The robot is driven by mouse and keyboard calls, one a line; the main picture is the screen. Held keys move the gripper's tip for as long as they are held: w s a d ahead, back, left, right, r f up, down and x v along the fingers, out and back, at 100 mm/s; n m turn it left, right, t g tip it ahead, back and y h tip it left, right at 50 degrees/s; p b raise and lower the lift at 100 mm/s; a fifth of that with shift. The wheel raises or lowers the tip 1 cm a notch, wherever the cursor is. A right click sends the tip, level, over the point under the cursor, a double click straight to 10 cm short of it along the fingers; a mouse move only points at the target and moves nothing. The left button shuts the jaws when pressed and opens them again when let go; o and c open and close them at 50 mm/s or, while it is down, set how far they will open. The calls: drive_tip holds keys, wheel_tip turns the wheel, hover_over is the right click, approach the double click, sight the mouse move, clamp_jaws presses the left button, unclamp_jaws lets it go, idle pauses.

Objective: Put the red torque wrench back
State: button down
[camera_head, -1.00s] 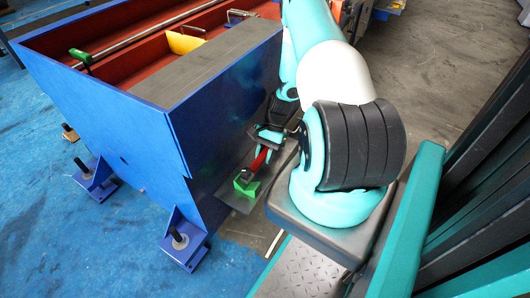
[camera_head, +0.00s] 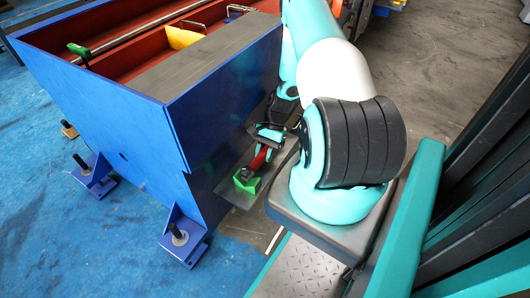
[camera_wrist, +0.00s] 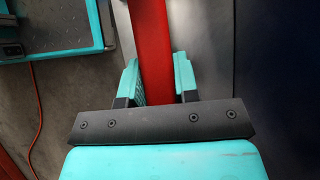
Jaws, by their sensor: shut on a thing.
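The red torque wrench (camera_head: 259,158) is in my gripper (camera_head: 266,136), low beside the blue box wall. In the wrist view, its red shaft (camera_wrist: 153,45) runs between the two teal fingers of my gripper (camera_wrist: 157,80). In the head view, the wrench's lower, dark end is at a green block (camera_head: 249,184) on a small grey shelf (camera_head: 237,197). I cannot tell whether that end rests in the block or just above it. The wrench's upper part is hidden by my gripper and arm.
The blue box (camera_head: 120,115) stands close on the left, with a yellow piece (camera_head: 183,38), a long metal bar (camera_head: 130,37) and a green handle (camera_head: 80,51) at its top. Blue feet with bolts (camera_head: 182,240) stick out near the floor. Blue floor lies open at lower left.

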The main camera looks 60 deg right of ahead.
drive_tip(key=shift+f+b, duration=0.45)
drive_tip(key=shift+f, duration=0.3)
drive_tip(key=shift+c, duration=1.5)
unclamp_jaws()
drive_tip(key=shift+p+v, duration=1.65)
drive_tip(key=shift+v, duration=1.35)
drive_tip(key=shift+r, duration=0.1)
